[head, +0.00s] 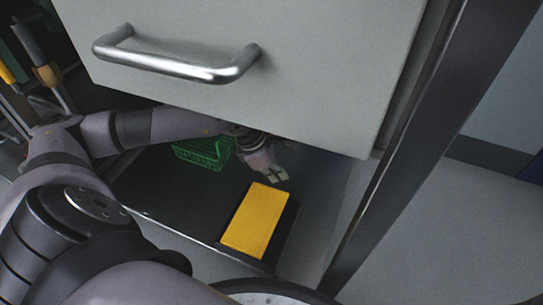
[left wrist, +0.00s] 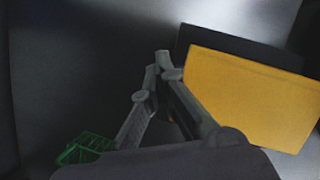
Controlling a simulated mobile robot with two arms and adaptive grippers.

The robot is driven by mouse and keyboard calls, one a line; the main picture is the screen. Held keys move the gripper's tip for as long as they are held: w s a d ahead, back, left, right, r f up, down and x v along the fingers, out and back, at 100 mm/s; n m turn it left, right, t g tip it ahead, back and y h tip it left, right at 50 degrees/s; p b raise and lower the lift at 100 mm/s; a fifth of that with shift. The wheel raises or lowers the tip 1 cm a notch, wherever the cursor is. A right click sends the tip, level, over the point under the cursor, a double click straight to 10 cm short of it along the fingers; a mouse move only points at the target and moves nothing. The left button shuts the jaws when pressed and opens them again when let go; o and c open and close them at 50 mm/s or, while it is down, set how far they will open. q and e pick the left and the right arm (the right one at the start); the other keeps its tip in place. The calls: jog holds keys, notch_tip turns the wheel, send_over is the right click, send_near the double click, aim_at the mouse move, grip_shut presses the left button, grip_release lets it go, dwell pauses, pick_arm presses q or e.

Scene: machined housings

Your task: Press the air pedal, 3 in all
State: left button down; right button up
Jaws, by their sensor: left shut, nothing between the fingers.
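The air pedal is a yellow plate (head: 256,220) on a black base, on the dark surface below the drawer front in the head view. It also fills much of the right side of the left wrist view (left wrist: 250,95). My left gripper (head: 279,175) is shut and empty, just beyond the far end of the yellow plate. In the left wrist view its closed fingertips (left wrist: 164,62) are left of the plate. I cannot tell whether they touch it. My right gripper is not in view.
A light grey drawer front with a metal handle (head: 178,64) hangs over the space. A green basket (head: 203,152) stands left of my left gripper. A dark upright post (head: 400,135) bounds the right side. Dark surface is clear left of the pedal.

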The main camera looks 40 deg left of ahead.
pick_arm(q)
jog(key=shift+s+f, duration=0.2)
jog(key=shift+f, duration=0.15)
jog(key=shift+s+f+b, duration=0.1)
jog(key=shift+f+b, duration=0.1)
jog(key=shift+b, duration=0.25)
